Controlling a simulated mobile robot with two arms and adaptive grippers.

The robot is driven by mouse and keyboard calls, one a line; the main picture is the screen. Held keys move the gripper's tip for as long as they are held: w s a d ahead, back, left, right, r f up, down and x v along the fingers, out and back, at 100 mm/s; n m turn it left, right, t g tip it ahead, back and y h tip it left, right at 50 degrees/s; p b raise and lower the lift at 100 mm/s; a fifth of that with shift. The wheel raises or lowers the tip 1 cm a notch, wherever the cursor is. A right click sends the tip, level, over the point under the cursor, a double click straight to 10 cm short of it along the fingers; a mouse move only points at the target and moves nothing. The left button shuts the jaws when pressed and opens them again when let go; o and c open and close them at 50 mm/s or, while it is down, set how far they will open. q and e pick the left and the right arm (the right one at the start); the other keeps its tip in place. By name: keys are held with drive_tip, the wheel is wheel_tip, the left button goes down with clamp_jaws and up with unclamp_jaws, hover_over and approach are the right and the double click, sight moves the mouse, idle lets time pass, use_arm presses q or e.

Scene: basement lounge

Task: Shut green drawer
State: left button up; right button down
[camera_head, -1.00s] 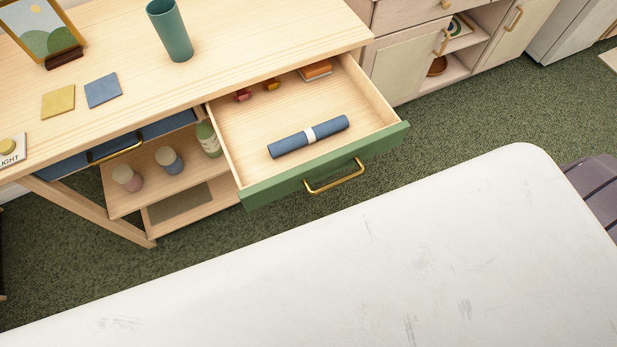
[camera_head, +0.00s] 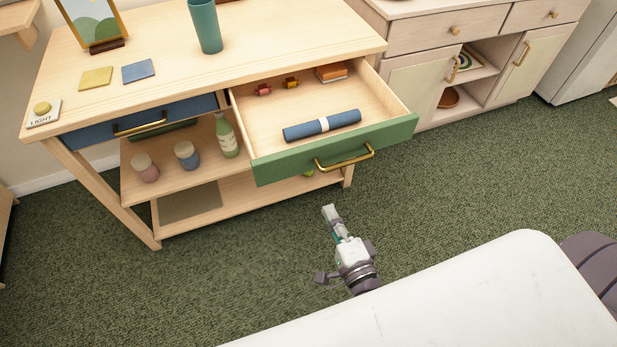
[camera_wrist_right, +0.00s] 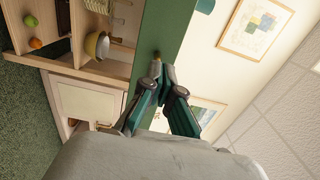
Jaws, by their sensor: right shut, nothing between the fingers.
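The green drawer (camera_head: 280,167) is pulled out of the wooden desk, its brass handle (camera_head: 345,160) on the front. Inside lie a rolled blue mat (camera_head: 322,125), small red and yellow items and an orange block (camera_head: 332,73). My right gripper (camera_head: 329,212) is shut and empty, below and in front of the drawer front in the head view, apart from it. In the right wrist view the shut gripper (camera_wrist_right: 165,73) points at the green drawer front (camera_wrist_right: 165,28); a small brass bit shows by its fingertips. My left gripper is not in view.
A shut blue drawer (camera_head: 85,137) is left of the green one. Bottles and jars stand on the shelf below. The desk top (camera_head: 270,45) holds a teal cup (camera_head: 206,28), a picture and coasters.

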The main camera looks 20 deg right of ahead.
sight(305, 163)
drive_tip(key=w, duration=0.5)
drive_tip(key=w+p, duration=0.1)
drive_tip(key=w, duration=0.5)
drive_tip(key=shift+w+a, duration=0.2)
drive_tip(key=shift+w, duration=0.1)
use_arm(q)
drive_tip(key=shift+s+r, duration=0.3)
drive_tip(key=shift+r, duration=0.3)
use_arm(e)
drive_tip(key=shift+w+f, duration=0.1)
drive_tip(key=shift+w, duration=0.6)
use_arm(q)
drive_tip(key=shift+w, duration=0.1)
use_arm(e)
drive_tip(key=shift+w, duration=0.1)
